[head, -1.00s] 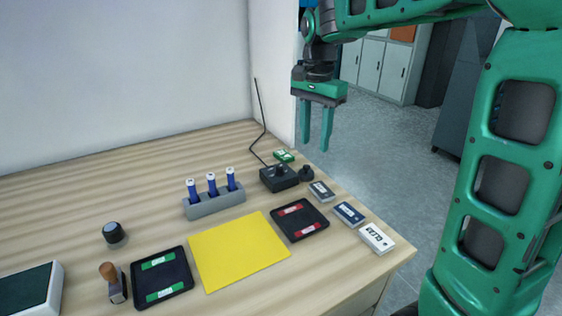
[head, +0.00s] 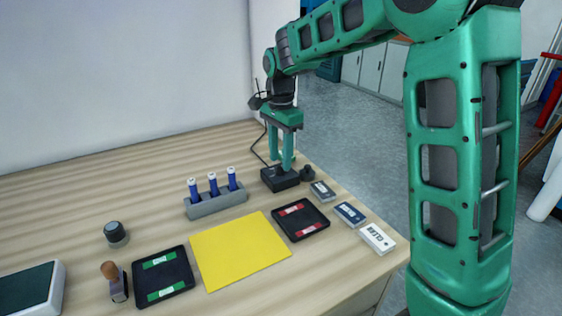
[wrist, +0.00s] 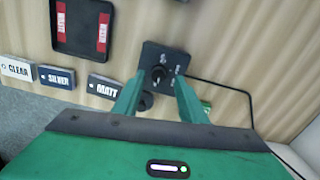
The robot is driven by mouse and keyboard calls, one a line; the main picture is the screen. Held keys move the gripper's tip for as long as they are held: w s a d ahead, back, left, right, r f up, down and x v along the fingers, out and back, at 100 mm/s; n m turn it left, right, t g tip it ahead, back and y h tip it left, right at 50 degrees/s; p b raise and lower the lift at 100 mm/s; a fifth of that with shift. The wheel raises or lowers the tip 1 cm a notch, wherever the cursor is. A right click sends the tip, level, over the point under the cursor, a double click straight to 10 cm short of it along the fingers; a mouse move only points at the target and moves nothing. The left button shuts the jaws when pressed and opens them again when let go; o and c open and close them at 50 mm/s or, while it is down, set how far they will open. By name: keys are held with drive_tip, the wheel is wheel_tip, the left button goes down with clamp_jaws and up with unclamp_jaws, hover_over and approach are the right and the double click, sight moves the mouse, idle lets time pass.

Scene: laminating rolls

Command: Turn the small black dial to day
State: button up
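The small black dial (wrist: 160,74) sits on a square black box (wrist: 168,54) with a cord. White marks beside the dial are too small to read. In the head view the black box (head: 272,184) stands at the table's right back, and my gripper's fingers partly cover it. My gripper (head: 281,165) points down over the box. In the wrist view its open fingers (wrist: 160,82) lie on either side of the dial, with a gap visible to each side. I cannot tell how far the fingertips are above the box.
A small round black object (head: 307,174) stands right beside the box. Labelled cards (head: 349,213) line the right table edge. A black tray (head: 300,220), a yellow sheet (head: 238,251) and a grey rack (head: 217,203) with blue tubes lie nearer. A cord (wrist: 222,84) runs from the box.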

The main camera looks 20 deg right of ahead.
drive_tip(key=shift+f, duration=0.95)
clamp_jaws()
drive_tip(key=shift+d+r, duration=0.1)
drive_tip(key=shift+d, duration=0.05)
